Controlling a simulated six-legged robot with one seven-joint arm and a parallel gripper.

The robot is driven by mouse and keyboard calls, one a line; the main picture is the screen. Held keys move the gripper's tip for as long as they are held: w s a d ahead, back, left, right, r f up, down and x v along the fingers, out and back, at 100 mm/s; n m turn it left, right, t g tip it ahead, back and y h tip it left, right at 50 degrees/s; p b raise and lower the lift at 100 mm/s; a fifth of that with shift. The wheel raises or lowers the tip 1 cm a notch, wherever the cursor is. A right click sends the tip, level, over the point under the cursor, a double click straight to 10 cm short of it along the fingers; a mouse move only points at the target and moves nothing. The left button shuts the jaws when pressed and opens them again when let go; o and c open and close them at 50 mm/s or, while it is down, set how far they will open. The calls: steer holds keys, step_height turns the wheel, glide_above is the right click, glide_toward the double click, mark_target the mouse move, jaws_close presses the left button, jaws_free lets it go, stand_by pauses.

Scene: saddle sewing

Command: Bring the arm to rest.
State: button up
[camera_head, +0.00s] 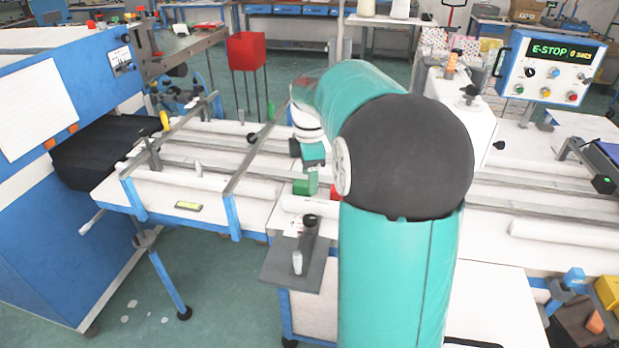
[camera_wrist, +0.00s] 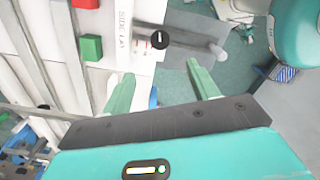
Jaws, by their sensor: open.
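My gripper (camera_wrist: 163,84) shows in the wrist view with its two green fingers spread apart and nothing between them. It is above the front edge of the white machine bed, near a lever with a black knob (camera_wrist: 160,40). In the head view my teal arm stands in the middle, its black elbow joint toward the camera. The arm hides part of the bed, and the fingers cannot be made out clearly there.
A green block (camera_wrist: 90,47) and a red block (camera_wrist: 85,3) sit on the bed (camera_head: 240,192). The lever's grey plate (camera_head: 280,272) juts from the front edge. A control box reading E-STOP (camera_head: 550,68) is at right, a blue machine (camera_head: 40,235) at left. Open floor lies in front.

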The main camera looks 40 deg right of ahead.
stand_by(0.3)
steer(key=s+a+r+m+t, duration=0.1)
steer(key=s+a+r+m, duration=0.15)
steer(key=a, duration=0.25)
steer(key=s+a+r+m+t+h, duration=0.1)
steer(key=s+a+m, duration=0.1)
steer(key=s+a, duration=0.15)
steer(key=s+a+r+m+t, duration=0.1)
steer(key=s+a+r+m, duration=0.1)
steer(key=a, duration=0.4)
steer(key=s+a+f+m+t+y, duration=0.1)
steer(key=s+a+f+m+t, duration=0.1)
steer(key=s+a+m, duration=0.4)
steer(key=s+a, duration=0.2)
steer(key=s, duration=0.3)
steer(key=shift+a+m+t, duration=0.25)
steer(key=shift+m+t, duration=0.05)
steer(key=shift+m, duration=0.05)
